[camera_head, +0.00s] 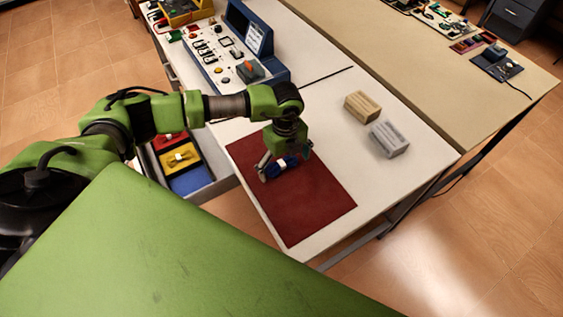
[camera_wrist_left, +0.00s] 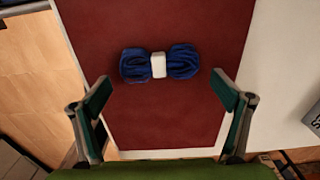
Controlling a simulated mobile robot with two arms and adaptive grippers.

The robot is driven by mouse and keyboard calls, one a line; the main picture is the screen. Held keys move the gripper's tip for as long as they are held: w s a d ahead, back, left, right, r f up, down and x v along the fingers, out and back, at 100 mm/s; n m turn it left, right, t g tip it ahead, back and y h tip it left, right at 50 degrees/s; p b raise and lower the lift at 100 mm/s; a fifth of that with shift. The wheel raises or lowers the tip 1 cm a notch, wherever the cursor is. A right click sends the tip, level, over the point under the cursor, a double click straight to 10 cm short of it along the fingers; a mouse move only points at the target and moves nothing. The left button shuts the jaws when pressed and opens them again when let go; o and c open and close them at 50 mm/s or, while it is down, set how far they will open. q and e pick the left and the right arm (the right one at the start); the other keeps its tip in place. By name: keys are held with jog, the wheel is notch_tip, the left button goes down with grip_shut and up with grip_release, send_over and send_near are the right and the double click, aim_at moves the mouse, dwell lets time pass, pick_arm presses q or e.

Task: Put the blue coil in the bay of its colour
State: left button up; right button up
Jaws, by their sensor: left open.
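The blue coil (camera_wrist_left: 184,62), a bundle with a white band around its middle, lies on the dark red mat (camera_head: 315,205) on the white bench. In the head view the coil (camera_head: 291,161) is partly hidden by my left gripper (camera_head: 283,172). My left gripper points down over the coil. In the left wrist view the left gripper (camera_wrist_left: 162,112) is open, and the coil lies ahead of the fingertips, not between them. The blue bay (camera_head: 193,181) is at the near end of an open drawer, beside a yellow bay with a yellow coil (camera_head: 181,157). My right gripper is not in view.
A red bay (camera_head: 168,139) lies beyond the yellow one. A tan block (camera_head: 362,106) and a grey block (camera_head: 389,139) stand on the bench (camera_head: 330,112) right of the mat. A blue control panel (camera_head: 225,52) stands behind. My left arm passes above the drawer.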

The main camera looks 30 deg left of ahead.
pick_arm(q)
jog(key=c, duration=1.3)
jog(key=shift+o, duration=0.2)
jog(key=shift+r+b, duration=0.4)
jog(key=shift+r, duration=0.1)
jog(key=s+d+r+b, duration=0.2)
jog(key=s+r, duration=0.4)
jog(key=s+d+r+b, duration=0.2)
jog(key=s+d+r, duration=0.1)
jog(key=s+r, duration=0.3)
jog(key=shift+s+d+b, duration=0.25)
jog(key=shift+s+b, duration=0.15)
jog(key=shift+s, duration=0.05)
